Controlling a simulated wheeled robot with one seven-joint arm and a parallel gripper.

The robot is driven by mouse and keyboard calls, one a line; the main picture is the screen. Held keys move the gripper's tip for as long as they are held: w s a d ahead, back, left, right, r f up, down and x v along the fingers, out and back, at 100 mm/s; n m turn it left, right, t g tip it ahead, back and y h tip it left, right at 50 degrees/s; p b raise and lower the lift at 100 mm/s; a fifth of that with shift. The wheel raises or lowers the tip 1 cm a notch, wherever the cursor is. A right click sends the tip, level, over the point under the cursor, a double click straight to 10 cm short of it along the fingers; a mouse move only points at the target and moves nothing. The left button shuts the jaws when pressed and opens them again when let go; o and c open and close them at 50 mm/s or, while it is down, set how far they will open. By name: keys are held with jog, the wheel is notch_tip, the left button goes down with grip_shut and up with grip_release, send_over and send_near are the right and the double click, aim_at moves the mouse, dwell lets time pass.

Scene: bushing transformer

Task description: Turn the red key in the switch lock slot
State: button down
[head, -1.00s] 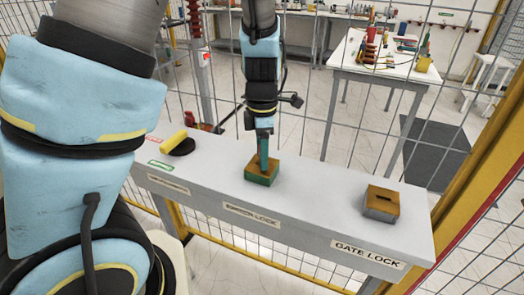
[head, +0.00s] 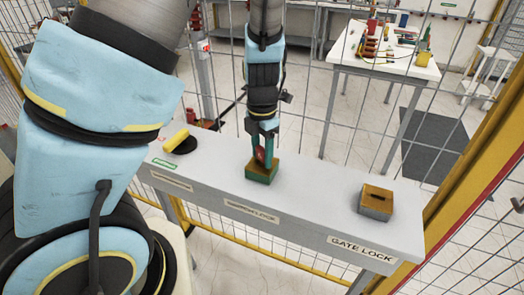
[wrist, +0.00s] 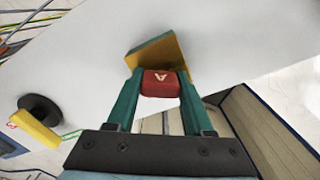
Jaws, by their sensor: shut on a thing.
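My gripper (head: 263,142) points down over the middle lock box (head: 260,173), which has a yellowish top and teal sides. Its two teal fingers are shut on the red key (head: 260,156). In the wrist view the red key (wrist: 161,84) sits between the fingertips, with a pale mark on its face, right against the yellow top of the box (wrist: 158,50). The key's lower part and the slot are hidden, so I cannot tell how deep it sits. The label in front of this box is too blurred to read surely.
The box stands on a grey shelf (head: 310,205) in front of a wire fence. A gate lock box (head: 376,202) with an empty slot is at right. A yellow handle on a black disc (head: 179,141) is at left. A white table (head: 385,65) stands beyond the fence.

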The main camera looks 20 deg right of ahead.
aim_at(262, 149)
jog(key=n, duration=0.5)
jog(key=shift+s+n, duration=0.1)
jog(key=shift+n, duration=0.2)
jog(key=shift+c, duration=1)
grip_release()
jog(key=shift+r, duration=0.1)
notch_tip(262, 149, up, 11)
jog(key=shift+f, duration=0.1)
jog(key=a+f+m+b, duration=0.2)
jog(key=a+m, duration=1)
jog(key=m, duration=0.2)
jog(key=w+a+f+m+t+b, duration=0.1)
jog(key=a+f+m+b, duration=0.2)
jog(key=a+m, duration=1)
jog(key=shift+w+a+f+m+t, duration=0.2)
jog(key=shift+m+t, duration=0.1)
jog(key=shift+m, duration=0.3)
